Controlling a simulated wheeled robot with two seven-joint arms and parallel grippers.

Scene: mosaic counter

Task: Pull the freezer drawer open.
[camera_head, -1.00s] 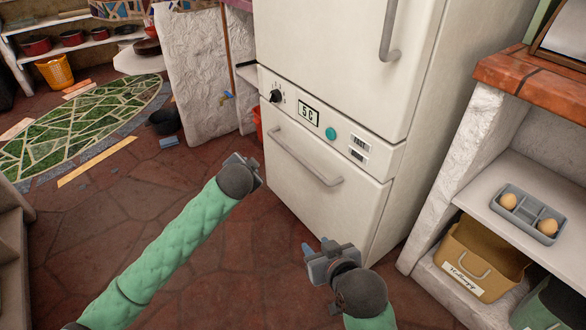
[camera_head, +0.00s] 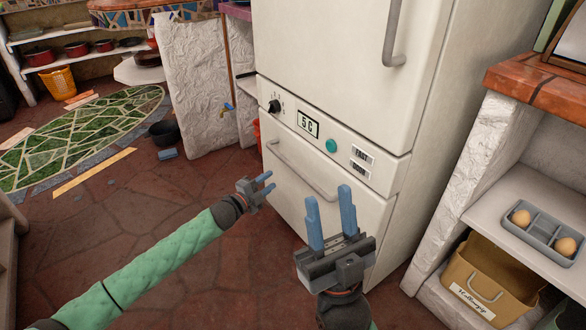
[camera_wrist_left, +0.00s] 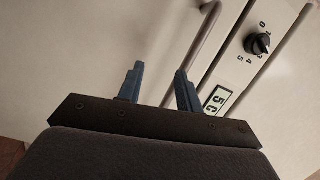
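The freezer drawer (camera_head: 295,198) is the lower white front of the fridge, below the control panel. It looks shut. Its grey bar handle (camera_head: 300,170) slants across the upper part of the drawer and also shows in the left wrist view (camera_wrist_left: 190,57). My left gripper (camera_head: 268,183) is open and empty, in front of the drawer near the handle's left half. In the left wrist view its blue fingers (camera_wrist_left: 160,85) point toward the handle, which is not between them. My right gripper (camera_head: 332,212) is open and empty, fingers up, in front of the drawer's right part.
The control panel (camera_head: 318,132) with dial and display sits above the drawer. At the right, a shelf unit (camera_head: 487,205) holds a grey egg tray (camera_head: 540,222) and a yellow bin (camera_head: 490,282).

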